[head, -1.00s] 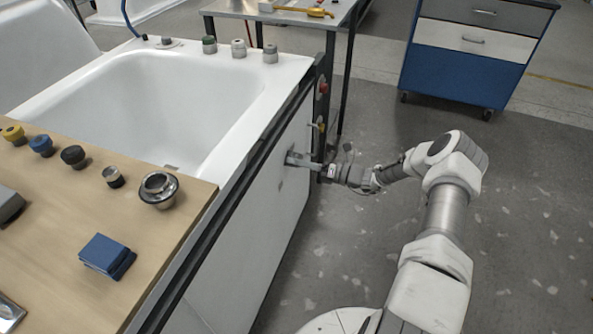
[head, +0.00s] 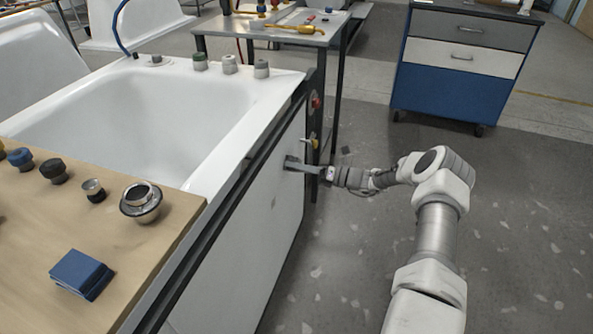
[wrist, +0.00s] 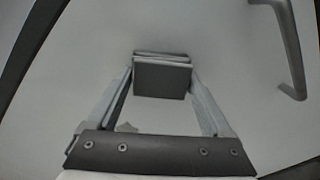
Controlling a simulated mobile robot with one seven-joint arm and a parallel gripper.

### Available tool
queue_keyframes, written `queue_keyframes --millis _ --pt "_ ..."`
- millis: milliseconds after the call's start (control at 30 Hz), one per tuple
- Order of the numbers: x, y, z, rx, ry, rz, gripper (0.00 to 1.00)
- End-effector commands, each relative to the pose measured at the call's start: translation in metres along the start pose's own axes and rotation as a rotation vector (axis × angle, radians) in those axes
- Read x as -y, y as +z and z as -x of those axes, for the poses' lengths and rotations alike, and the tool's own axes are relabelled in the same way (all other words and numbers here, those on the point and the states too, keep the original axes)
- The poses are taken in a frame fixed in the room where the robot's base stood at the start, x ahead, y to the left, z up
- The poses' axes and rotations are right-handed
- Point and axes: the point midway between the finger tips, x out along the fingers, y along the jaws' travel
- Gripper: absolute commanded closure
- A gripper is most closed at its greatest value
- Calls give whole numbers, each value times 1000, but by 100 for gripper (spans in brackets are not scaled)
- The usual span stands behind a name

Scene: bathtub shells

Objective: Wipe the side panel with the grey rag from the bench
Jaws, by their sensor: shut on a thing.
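The white side panel (head: 252,232) hangs below the bathtub rim and fills the background of the wrist view (wrist: 232,62). My gripper (head: 290,163) is at the upper far part of the panel. In the wrist view its fingers (wrist: 162,84) are shut on the grey rag (wrist: 162,80), which shows as a small folded pad between the fingertips. The pad faces the panel; I cannot tell for sure whether it touches. In the head view the rag is too small to make out clearly.
The wooden bench (head: 150,245) holds a blue folded pad (head: 82,272), a chrome drain fitting (head: 141,202) and several knobs. The bathtub (head: 170,110) is beside it. A metal handle (wrist: 289,50) stands out at the right. A blue drawer cabinet (head: 455,80) stands behind; the floor right is clear.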

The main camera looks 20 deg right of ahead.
Motion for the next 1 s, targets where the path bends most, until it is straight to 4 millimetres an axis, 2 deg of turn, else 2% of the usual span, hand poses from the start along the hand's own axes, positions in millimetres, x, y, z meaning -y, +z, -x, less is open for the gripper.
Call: queue_keyframes --millis 267,800,1000 --pt "0 1 5 1 0 1 61" --pt "0 0 56 1 -1 0 61" --pt "0 0 60 1 1 0 61"
